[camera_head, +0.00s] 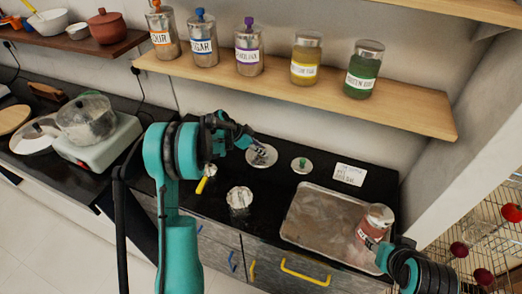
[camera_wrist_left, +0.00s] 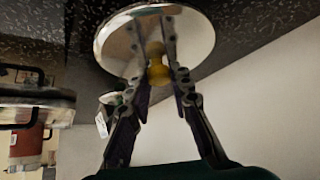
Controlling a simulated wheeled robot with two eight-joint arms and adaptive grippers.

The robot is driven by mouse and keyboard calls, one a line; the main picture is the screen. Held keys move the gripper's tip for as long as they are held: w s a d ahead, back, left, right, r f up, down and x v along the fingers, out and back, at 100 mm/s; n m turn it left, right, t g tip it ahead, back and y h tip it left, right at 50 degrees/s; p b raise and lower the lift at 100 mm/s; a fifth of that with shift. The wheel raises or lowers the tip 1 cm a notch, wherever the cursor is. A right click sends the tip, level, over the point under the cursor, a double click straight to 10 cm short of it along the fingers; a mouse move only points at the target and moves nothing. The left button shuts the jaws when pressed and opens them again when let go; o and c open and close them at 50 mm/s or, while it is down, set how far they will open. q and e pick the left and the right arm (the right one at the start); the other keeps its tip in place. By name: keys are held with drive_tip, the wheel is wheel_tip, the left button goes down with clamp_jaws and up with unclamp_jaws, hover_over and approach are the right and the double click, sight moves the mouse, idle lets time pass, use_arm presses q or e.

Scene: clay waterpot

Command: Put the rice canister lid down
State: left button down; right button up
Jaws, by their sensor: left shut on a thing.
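My left gripper (camera_head: 257,146) is shut on the yellow knob (camera_wrist_left: 158,72) of a round metal lid (camera_wrist_left: 115,42), the rice canister lid. In the head view the lid (camera_head: 268,159) is at the dark counter, left of a smaller-looking lid with a green knob (camera_head: 302,166). I cannot tell whether the held lid touches the counter. A yellow-labelled canister (camera_head: 305,62) and a green-labelled canister (camera_head: 364,72) stand on the shelf, with no coloured knobs showing. My right gripper (camera_head: 390,252) is at the lower right beside a red-labelled canister (camera_head: 378,215); its fingers are not clear.
A metal tray (camera_head: 310,212) lies on the counter under the red-labelled canister. A white card (camera_head: 349,175) lies behind the tray. A pale round object (camera_head: 240,198) stands in front of the held lid. The wooden shelf (camera_head: 420,110) overhangs the back. Bare counter surrounds the lids.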

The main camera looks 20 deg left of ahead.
use_arm(q)
drive_tip(key=shift+f, duration=0.2)
drive_tip(key=c, duration=1.4)
unclamp_jaws()
drive_tip(key=shift+o, duration=0.2)
drive_tip(key=shift+r, duration=0.25)
drive_tip(key=p+v, duration=0.4)
drive_tip(key=v, duration=0.7)
drive_tip(key=s+d+r+n+y, duration=0.3)
drive_tip(key=s+d+r+n, duration=0.1)
drive_tip(key=s+d+r, duration=0.6)
drive_tip(key=s+d+n+t+y, duration=0.2)
drive_tip(key=s+n, duration=0.4)
drive_tip(key=s, duration=1.2)
drive_tip(key=shift+s+d+f+y, duration=0.3)
drive_tip(key=shift+s+d+y, duration=0.1)
drive_tip(key=shift+d, duration=0.1)
